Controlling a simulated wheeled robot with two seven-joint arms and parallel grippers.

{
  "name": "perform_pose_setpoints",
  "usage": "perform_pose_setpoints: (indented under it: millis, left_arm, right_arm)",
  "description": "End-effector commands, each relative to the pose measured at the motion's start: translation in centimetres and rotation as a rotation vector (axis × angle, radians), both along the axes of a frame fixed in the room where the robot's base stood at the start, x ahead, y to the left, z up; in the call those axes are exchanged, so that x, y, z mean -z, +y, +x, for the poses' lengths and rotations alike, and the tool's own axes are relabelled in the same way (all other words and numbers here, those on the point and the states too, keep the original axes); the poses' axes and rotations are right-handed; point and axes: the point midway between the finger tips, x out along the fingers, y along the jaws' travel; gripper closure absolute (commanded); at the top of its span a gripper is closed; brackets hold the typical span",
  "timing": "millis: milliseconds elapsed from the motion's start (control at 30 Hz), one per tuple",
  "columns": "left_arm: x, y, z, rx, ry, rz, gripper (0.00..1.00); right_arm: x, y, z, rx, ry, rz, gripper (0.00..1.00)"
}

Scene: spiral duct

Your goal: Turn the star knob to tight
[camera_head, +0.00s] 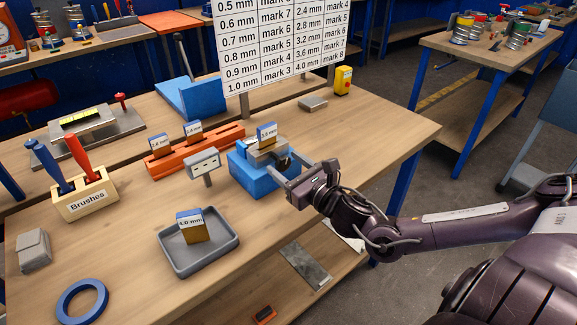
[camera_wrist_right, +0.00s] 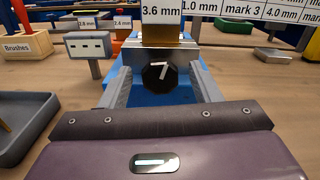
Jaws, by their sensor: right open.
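The black star knob (camera_wrist_right: 157,77) with a white mark sits on the front of the blue fixture (camera_head: 252,178), below a block labelled 3.6 mm (camera_wrist_right: 160,20). In the head view the knob is dark and partly hidden by my gripper. My right gripper (camera_head: 284,168) is open in front of the fixture. In the right wrist view its two fingers stand left and right of the knob, with a visible gap on each side. No grip on the knob shows. My left gripper is not in view.
A small grey sign post (camera_head: 204,162) stands just left of the fixture. A grey tray (camera_head: 178,262) holds a labelled block in front. An orange rack (camera_head: 170,163) with labelled blocks lies behind left. A thickness chart (camera_head: 285,45) stands behind. The table right of the fixture is mostly clear.

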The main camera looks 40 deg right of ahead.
Motion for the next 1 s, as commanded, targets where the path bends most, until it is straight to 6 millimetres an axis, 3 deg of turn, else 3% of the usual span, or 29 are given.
perform_pose_setpoints:
  millis: [67, 400, 733, 1000]
  left_arm:
    - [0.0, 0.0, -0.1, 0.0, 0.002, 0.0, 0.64]
    - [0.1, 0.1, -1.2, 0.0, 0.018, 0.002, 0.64]
    - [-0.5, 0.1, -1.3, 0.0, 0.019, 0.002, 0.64]
    - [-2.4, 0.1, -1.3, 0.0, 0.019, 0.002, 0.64]
  right_arm:
    - [0.0, 0.0, 0.0, 0.0, 0.0, 0.0, 0.43]
    - [0.0, 0.0, 0.0, 0.0, 0.0, 0.001, 0.87]
    - [-0.1, 0.0, 0.0, 0.0, 0.004, 0.048, 0.88]
    - [-0.3, -0.1, -0.1, 0.001, 0.018, 0.22, 0.88]
